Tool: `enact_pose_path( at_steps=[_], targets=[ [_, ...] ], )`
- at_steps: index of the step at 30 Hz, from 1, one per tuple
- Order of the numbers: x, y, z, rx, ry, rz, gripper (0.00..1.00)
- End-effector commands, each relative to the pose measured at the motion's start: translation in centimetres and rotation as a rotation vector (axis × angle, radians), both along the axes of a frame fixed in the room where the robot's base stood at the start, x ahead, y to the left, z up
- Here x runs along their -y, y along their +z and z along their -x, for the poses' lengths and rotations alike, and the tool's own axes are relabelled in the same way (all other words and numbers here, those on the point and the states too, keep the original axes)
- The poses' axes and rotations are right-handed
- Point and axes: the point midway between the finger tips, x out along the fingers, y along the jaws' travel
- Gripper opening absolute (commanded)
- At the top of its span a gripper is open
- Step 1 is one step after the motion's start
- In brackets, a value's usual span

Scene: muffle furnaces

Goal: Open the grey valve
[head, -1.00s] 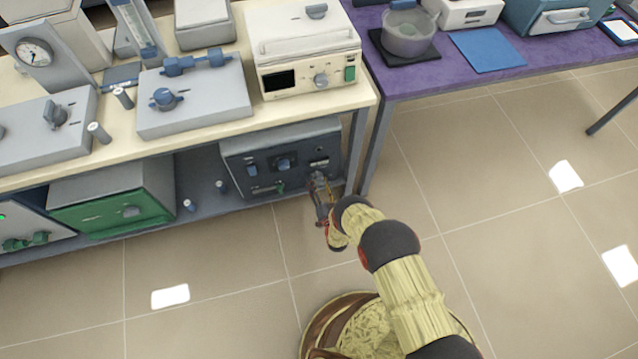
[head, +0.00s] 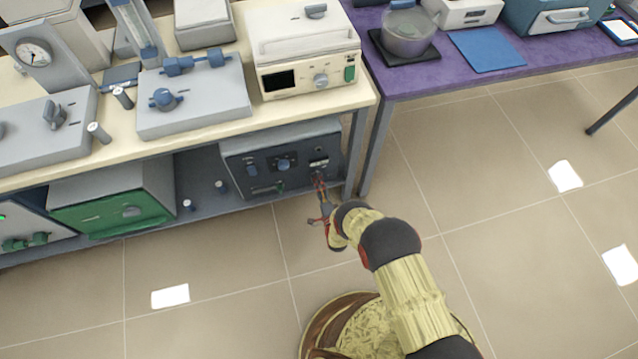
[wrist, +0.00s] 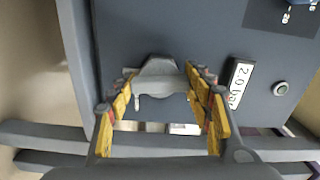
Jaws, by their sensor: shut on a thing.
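The grey valve (wrist: 157,68) is on the dark front panel of the lower-shelf device, between my fingers in the wrist view. It has a rounded grey body with a bar across it. My gripper (wrist: 161,84) is shut on it, with yellow and black fingers at its left and right sides. In the head view my gripper (head: 319,184) is at the lower right of the device front, and I cannot make out the valve there.
The dark device (head: 290,160) sits on the lower shelf, close to the bench leg (head: 357,150). Open floor lies to the right.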

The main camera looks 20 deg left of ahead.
Motion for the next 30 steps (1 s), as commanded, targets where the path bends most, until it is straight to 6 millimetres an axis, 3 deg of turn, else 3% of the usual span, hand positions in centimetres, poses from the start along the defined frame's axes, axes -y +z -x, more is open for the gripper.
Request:
enact_pose_path(
  at_steps=[10,25,26,30],
  targets=[
    [0.07,-0.12,-0.02,-0.067,-0.001,-0.104,0.25],
    [0.08,-0.13,-0.01,-0.077,-0.002,-0.12,0.25],
    [0.08,-0.13,-0.01,-0.077,-0.002,-0.12,0.51],
    [0.07,-0.12,-0.01,-0.077,-0.001,-0.12,0.59]
  ],
)
